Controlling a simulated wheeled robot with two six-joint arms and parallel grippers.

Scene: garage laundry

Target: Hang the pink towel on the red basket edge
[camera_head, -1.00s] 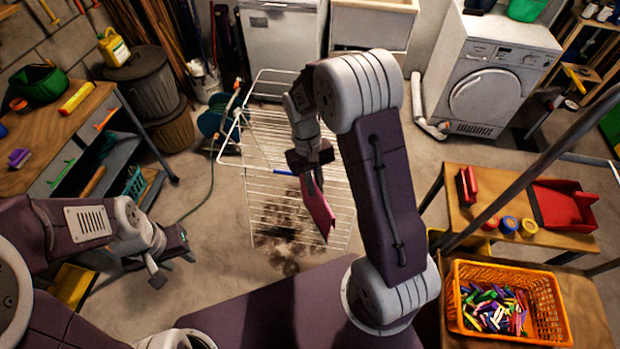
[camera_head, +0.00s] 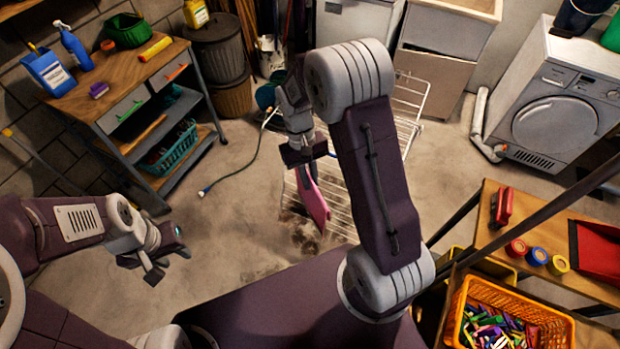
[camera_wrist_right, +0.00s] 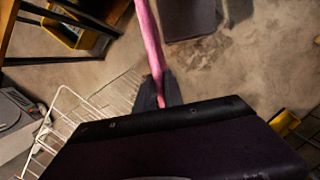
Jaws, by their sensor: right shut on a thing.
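The pink towel (camera_head: 314,201) hangs folded and narrow from my right gripper (camera_head: 304,163), clear of the floor as far as I can tell. In the right wrist view the towel (camera_wrist_right: 150,40) is a thin pink strip pinched between the dark fingers of the right gripper (camera_wrist_right: 157,95). My left gripper (camera_head: 160,264) is at the left, empty, its fingers apart. I see no basket that is clearly red. A red open tray-like thing (camera_head: 600,250), cut by the picture's edge, sits on the wooden table at the right.
A white wire drying rack (camera_head: 408,105) stands behind my right arm. An orange basket (camera_head: 462,318) of coloured pegs is at the lower right. A workbench (camera_head: 118,72) with a teal basket (camera_head: 172,150) on its shelf is at the left. Open floor (camera_head: 235,200) lies between.

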